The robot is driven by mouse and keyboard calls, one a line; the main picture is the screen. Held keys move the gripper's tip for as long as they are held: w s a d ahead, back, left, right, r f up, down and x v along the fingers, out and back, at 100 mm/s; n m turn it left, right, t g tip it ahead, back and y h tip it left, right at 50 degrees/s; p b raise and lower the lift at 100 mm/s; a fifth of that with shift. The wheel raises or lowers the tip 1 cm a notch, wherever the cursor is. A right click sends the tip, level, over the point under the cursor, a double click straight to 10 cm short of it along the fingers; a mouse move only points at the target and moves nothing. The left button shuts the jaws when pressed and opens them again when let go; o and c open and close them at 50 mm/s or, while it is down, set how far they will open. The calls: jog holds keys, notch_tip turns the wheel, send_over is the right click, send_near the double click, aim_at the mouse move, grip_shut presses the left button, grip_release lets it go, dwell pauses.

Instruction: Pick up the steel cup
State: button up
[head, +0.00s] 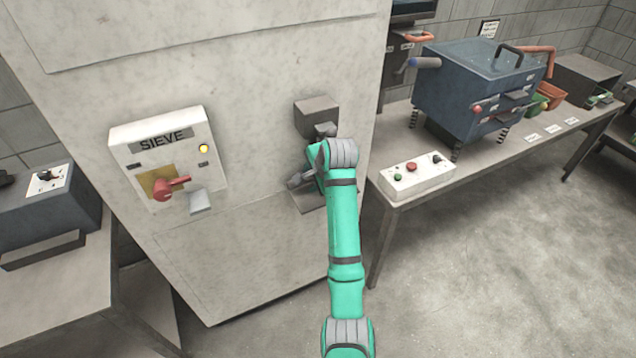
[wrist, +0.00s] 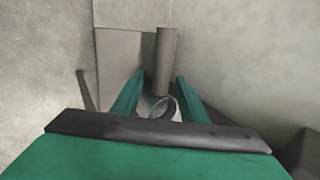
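The steel cup (wrist: 164,106) shows in the wrist view as a small grey round rim, low between my two green fingers. My gripper (wrist: 159,78) has its fingers apart, one on each side of the cup. A narrow gap seems to show on the left of the cup; on the right I cannot tell whether the finger touches it. The lower part of the cup is hidden by my gripper's body. In the head view my arm reaches to the grey column, and its end hides most of the cup's place.
A dark upright cylinder (wrist: 165,60) stands just beyond my fingertips. In the head view a grey block (head: 317,114) juts from the column above my gripper. The SIEVE panel (head: 165,160) with a red handle is left. A table with a blue machine (head: 470,85) stands right.

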jog(key=shift+a, duration=0.5)
grip_shut()
jog(key=shift+s+a, duration=0.1)
jog(key=shift+a, duration=0.05)
jog(key=shift+r, duration=0.1)
jog(key=shift+d+r, duration=0.1)
jog(key=shift+d, duration=0.1)
